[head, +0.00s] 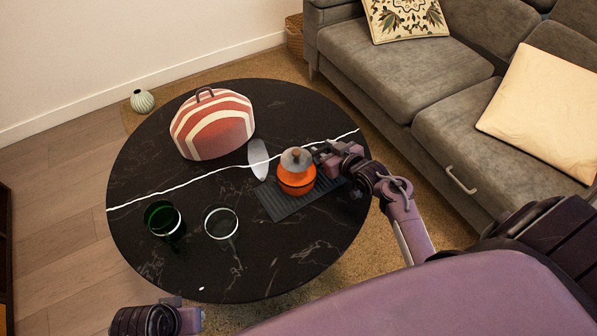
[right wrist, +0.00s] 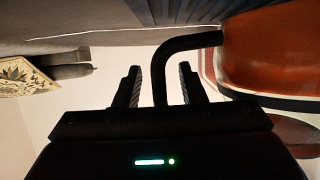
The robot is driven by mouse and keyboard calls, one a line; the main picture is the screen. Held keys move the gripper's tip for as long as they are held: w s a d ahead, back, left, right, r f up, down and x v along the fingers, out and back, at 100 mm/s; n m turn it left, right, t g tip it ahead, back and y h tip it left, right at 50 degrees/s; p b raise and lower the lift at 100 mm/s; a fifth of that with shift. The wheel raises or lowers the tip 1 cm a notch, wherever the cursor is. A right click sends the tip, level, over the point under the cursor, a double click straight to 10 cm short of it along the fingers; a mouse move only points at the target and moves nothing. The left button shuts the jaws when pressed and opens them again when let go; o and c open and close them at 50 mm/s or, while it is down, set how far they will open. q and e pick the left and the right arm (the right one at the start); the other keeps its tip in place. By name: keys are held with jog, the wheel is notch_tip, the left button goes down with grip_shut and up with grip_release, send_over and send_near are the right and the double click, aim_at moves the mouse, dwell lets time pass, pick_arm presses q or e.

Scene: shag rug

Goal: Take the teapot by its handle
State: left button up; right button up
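The orange teapot (head: 296,182) with a grey lid stands upright on a dark ribbed mat (head: 280,211). In the right wrist view its orange body (right wrist: 265,50) fills the upper right. Its dark bent handle (right wrist: 190,41) comes down between the two fingers of my right gripper (right wrist: 160,85). Those fingers are apart, with a gap showing on each side of the handle. In the head view my right gripper (head: 322,154) is at the right side of the teapot. My left gripper (head: 188,315) is at the bottom left, away from the table; its fingers are unclear.
The round black table (head: 240,275) also holds a striped domed case (head: 213,127), a grey-white flat piece (head: 258,160), a green glass (head: 163,219) and a clear glass (head: 220,223). A grey sofa (head: 400,85) stands at the right. The table's front part is clear.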

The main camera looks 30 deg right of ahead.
grip_shut()
dwell(1.2)
jog(key=shift+w+r, duration=0.1)
jog(key=shift+r, duration=0.05)
